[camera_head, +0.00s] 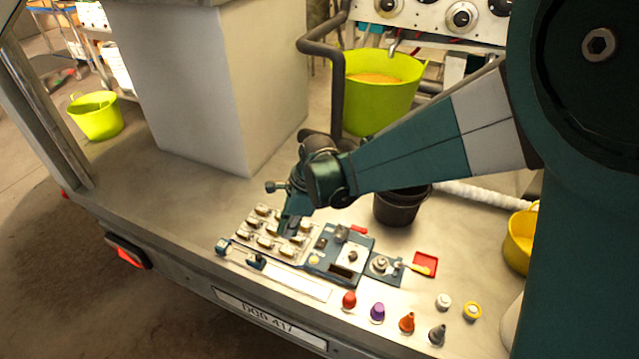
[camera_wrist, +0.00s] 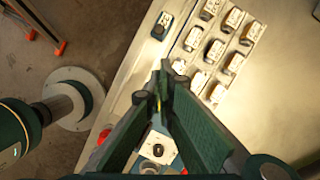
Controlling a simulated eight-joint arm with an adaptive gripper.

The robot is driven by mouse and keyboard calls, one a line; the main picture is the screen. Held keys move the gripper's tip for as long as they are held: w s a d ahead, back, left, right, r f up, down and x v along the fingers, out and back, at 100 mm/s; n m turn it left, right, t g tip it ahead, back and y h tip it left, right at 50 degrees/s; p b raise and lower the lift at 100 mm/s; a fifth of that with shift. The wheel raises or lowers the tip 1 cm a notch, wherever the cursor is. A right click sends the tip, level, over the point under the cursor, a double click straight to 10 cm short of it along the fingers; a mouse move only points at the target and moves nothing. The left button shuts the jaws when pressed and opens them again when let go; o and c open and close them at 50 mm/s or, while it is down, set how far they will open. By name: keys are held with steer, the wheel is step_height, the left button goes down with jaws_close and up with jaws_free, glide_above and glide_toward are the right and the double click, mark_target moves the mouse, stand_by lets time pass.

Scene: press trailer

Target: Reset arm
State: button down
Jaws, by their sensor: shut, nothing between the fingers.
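My gripper (camera_head: 287,226) is at the end of my teal arm, above the tray of small metal parts (camera_head: 262,240) on the trailer bed. In the wrist view my gripper (camera_wrist: 160,85) has its two dark green fingers meeting at the tips, with nothing held between them. The tray of parts also shows in the wrist view (camera_wrist: 222,42), beyond the fingertips. How high the fingertips are above the tray is hard to tell.
A blue press block (camera_head: 340,252), a red tray (camera_head: 425,263), and several coloured cones, one purple (camera_head: 377,312), stand along the front.

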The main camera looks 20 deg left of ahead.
steer(key=w+d+r+n+t, duration=0.1)
steer(key=w+d+r+n, duration=0.1)
steer(key=d+r, duration=0.5)
steer(key=w+d+r+n+t, duration=0.1)
steer(key=d+r+n+t, duration=0.15)
steer(key=d, duration=0.95)
steer(key=w+d+r+n+t, duration=0.1)
steer(key=w+d+r, duration=0.1)
steer(key=d+r, duration=0.55)
steer(key=s+d+n+t+h, duration=0.1)
steer(key=s+d, duration=0.3)
steer(key=d, duration=0.6)
steer(key=s+d+r+n+t+h, duration=0.1)
steer(key=s+d+n+t, duration=0.1)
steer(key=d, duration=0.7)
steer(key=s+d+r+n+t+h, duration=0.1)
steer(key=s+d+n, duration=0.3)
steer(key=d, duration=0.6)
steer(key=shift+s+d+r, duration=0.2)
steer(key=shift+s+d, duration=0.1)
steer(key=shift+s, duration=0.5)
stand_by(0.7)
